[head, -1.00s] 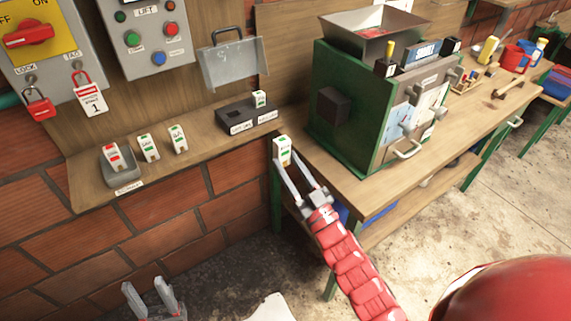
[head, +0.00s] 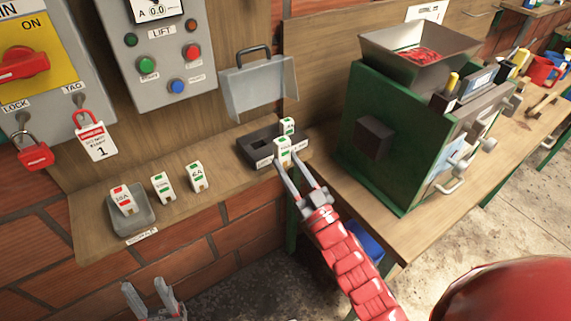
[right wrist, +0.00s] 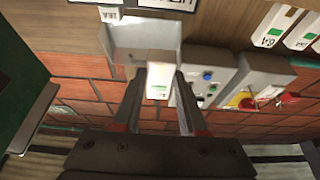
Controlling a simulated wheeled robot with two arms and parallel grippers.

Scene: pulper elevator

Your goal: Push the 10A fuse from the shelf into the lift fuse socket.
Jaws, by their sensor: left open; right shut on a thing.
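My right gripper (head: 302,180) is shut on a white fuse with a green label (head: 284,149); the rating is too small to read. The held fuse also shows between the fingers in the right wrist view (right wrist: 158,82). It is at the front of the black fuse socket (head: 252,157), overlapping its right part in the head view; I cannot tell whether they touch. Another green-marked fuse (head: 288,125) stands upright in the socket's right rear. The socket's left opening looks empty. My left gripper (head: 153,296) is open and empty, low in front of the brick wall.
The wooden shelf (head: 95,234) holds a grey tray (head: 139,226) with a red-marked fuse (head: 122,199), and two green-marked fuses (head: 162,186) (head: 197,176) beside it. A raised grey cover (head: 262,92) hangs above the socket. A green machine (head: 370,140) stands close on the right.

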